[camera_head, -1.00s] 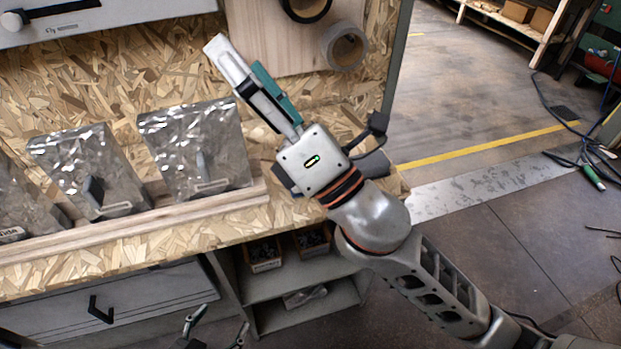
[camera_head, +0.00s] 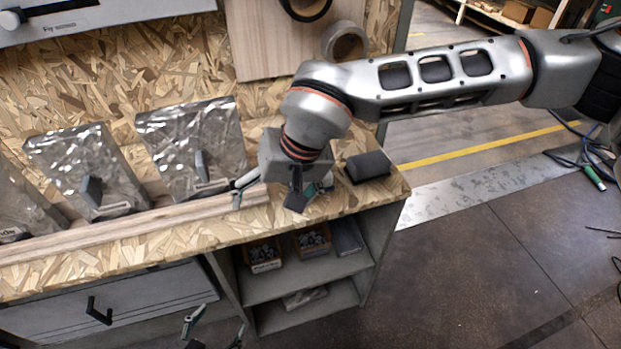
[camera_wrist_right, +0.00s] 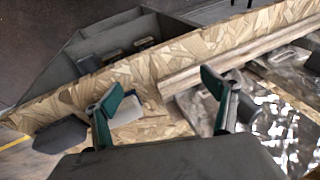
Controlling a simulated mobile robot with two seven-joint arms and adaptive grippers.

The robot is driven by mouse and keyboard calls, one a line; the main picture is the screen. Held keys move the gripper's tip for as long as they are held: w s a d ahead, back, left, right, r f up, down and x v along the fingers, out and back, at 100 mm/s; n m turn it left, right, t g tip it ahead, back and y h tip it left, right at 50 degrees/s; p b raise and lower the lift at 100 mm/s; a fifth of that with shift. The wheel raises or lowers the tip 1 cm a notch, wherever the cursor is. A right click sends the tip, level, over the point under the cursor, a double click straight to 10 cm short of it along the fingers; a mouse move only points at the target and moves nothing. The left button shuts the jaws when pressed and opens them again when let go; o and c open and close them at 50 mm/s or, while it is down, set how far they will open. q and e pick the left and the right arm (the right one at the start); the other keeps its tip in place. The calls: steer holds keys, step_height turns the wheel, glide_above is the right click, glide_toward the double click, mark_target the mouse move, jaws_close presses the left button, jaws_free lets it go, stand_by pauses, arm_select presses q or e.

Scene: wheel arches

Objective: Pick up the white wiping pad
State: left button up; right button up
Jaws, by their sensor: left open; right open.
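A small white thing that looks like the wiping pad (camera_wrist_right: 128,110) lies on the chipboard bench top in the right wrist view, just beside the left-hand finger and partly hidden by it. In the head view I cannot make it out; my right gripper and wrist cover that spot. My right gripper (camera_head: 268,197) points down over the bench's front part, fingers wide apart and empty; its two teal fingers also show in the right wrist view (camera_wrist_right: 162,88). My left gripper (camera_head: 216,331) is open and empty at the bottom edge, in front of the drawer cabinet.
A dark block (camera_head: 368,166) lies at the bench's right end. A wooden rail (camera_head: 130,226) runs along the bench before several silvery bags (camera_head: 195,145). A tape roll (camera_head: 345,42) hangs on the back board. Open shelves (camera_head: 305,280) with small bins are below.

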steer(key=w+d+h, duration=0.1)
steer(key=w+d, duration=0.1)
steer(key=w+d+t, duration=0.1)
steer(key=w+d, duration=0.1)
steer(key=w, duration=0.1)
steer(key=w+d+t+h, duration=0.1)
steer(key=w+d, duration=0.1)
steer(key=w, duration=0.1)
steer(key=shift+d+r+h, duration=0.1)
steer(key=shift+d+h, duration=0.2)
steer(key=shift+d, duration=0.1)
steer(key=x, duration=0.1)
steer(key=b+x, duration=0.1)
steer(key=x, duration=0.2)
steer(key=shift+w+d+f, duration=0.3)
steer(key=shift+w+f, duration=0.2)
steer(key=shift+f, duration=0.1)
steer(key=shift+a+r, duration=0.1)
steer(key=c, duration=1.2)
